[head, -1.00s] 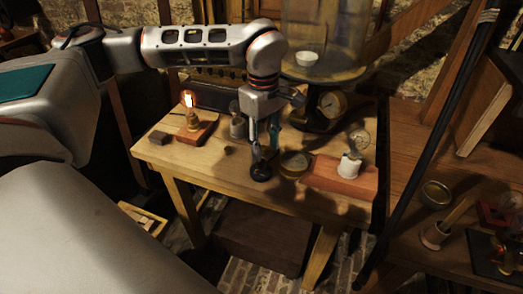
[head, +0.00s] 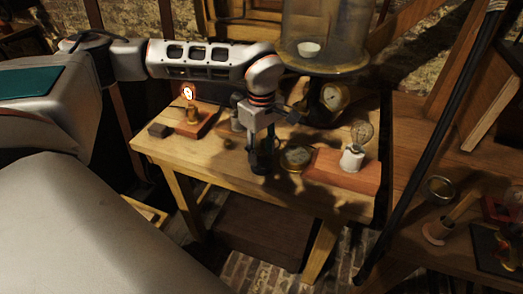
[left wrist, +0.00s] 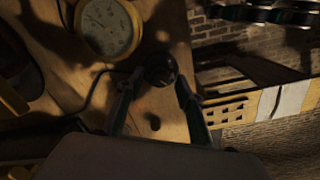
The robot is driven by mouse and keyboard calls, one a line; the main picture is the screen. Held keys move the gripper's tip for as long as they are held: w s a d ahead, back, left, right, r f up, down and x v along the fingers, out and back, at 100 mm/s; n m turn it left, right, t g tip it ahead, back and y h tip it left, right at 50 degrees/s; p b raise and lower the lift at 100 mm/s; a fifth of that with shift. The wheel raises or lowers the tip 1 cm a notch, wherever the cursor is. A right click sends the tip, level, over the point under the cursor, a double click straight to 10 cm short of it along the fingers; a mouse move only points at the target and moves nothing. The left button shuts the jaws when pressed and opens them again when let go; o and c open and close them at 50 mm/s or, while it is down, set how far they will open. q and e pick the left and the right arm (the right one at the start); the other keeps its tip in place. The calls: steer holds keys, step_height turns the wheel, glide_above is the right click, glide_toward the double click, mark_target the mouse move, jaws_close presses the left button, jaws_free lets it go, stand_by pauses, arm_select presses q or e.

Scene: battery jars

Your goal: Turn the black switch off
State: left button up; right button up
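The black switch (left wrist: 160,70) is a small round dark knob near the table's front edge. In the left wrist view it sits between the tips of my left gripper (left wrist: 158,84), whose two fingers are spread with a gap to the knob on the right side. Contact on the left side is hard to tell in the shadow. In the head view my left gripper (head: 262,158) points down over the table's front edge, and its dark fingers mostly hide the switch. My right gripper is not in view.

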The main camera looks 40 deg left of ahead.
arm_select(q)
jaws_close()
